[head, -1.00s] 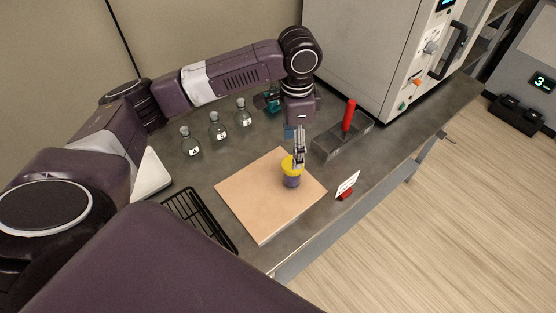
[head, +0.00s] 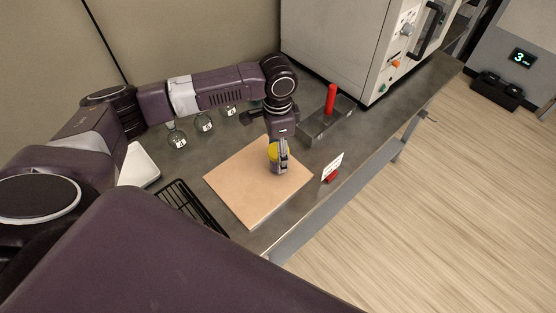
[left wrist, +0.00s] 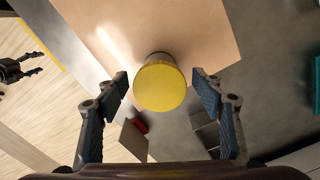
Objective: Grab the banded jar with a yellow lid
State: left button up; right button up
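The jar with a yellow lid (head: 272,152) stands upright on the tan board (head: 240,205). In the left wrist view its round yellow lid (left wrist: 160,88) faces the camera and hides most of the body, so I cannot make out the bands. My left gripper (head: 279,158) is right at the jar in the head view. In the left wrist view the left gripper (left wrist: 163,88) is open, with one finger on each side of the lid and a gap on both sides. My right gripper does not show clearly; a dark gripper-like shape (left wrist: 15,70) lies at the left edge of the left wrist view.
A grey holder (head: 325,120) with a red handle (head: 331,98) stands behind the board. A small sign in a red base (head: 331,176) is at the right. Several flasks (head: 204,122) stand at the back left. A black rack (head: 190,205) lies left of the board.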

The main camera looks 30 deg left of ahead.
pick_arm(q)
jog(key=c, duration=1.2)
jog(key=shift+r, duration=0.1)
